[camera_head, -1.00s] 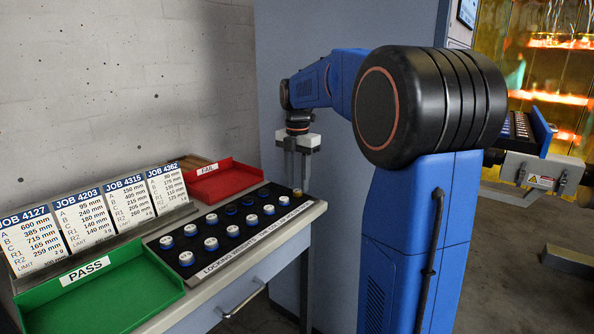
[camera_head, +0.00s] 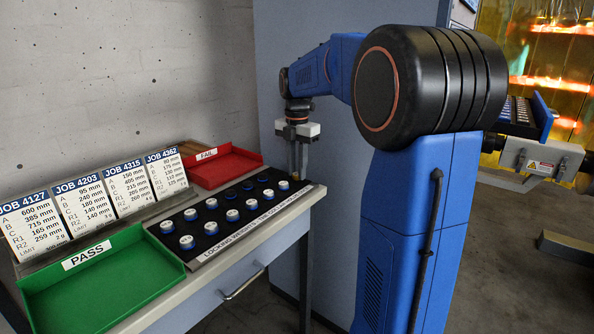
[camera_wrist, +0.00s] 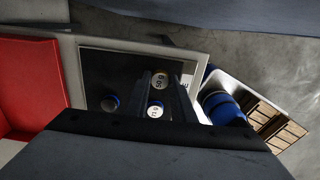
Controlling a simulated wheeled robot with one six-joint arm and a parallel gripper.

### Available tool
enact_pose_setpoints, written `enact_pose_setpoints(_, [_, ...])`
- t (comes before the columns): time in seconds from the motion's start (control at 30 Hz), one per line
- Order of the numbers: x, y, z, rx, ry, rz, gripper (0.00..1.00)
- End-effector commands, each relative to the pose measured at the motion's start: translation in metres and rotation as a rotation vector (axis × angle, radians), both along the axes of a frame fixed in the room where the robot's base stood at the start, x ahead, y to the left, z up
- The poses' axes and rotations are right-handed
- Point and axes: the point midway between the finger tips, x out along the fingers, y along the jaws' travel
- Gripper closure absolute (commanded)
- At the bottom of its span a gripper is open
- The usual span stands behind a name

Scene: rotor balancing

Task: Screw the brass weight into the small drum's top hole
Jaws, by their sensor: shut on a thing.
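My gripper (camera_head: 297,175) points down over the right end of the black weight board (camera_head: 205,242). Its fingers are shut on a small brass-coloured weight. In the wrist view the weight (camera_wrist: 160,80) shows as a tan disc with dark marking between the fingers (camera_wrist: 158,92). It appears to be held just above the board. I cannot make out the small drum or its top hole in these views.
White-topped weights with blue rings (camera_head: 232,215) stand in rows on the board. A green PASS tray (camera_head: 165,262), a red FAIL tray (camera_head: 225,170) and job cards (camera_head: 130,190) share the bench. The wrist view shows a blue cylinder (camera_wrist: 222,106) beside slatted wood (camera_wrist: 278,128).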

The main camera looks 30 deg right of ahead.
Motion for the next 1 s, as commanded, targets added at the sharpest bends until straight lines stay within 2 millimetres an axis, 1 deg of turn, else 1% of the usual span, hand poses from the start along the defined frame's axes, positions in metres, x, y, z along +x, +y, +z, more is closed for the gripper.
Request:
enact_pose_setpoints(0.3, [0.0,0.0,0.031,0.0,-0.002,0.0,0.99])
enact_pose_setpoints(0.43, [0.0,0.0,0.041,-0.001,-0.001,0.0,0.99])
enact_pose_setpoints(0.57, [0.0,0.0,0.045,-0.001,-0.001,0.0,0.99])
enact_pose_setpoints(1.0, [0.0,0.0,0.045,0.0,0.0,0.0,0.99])
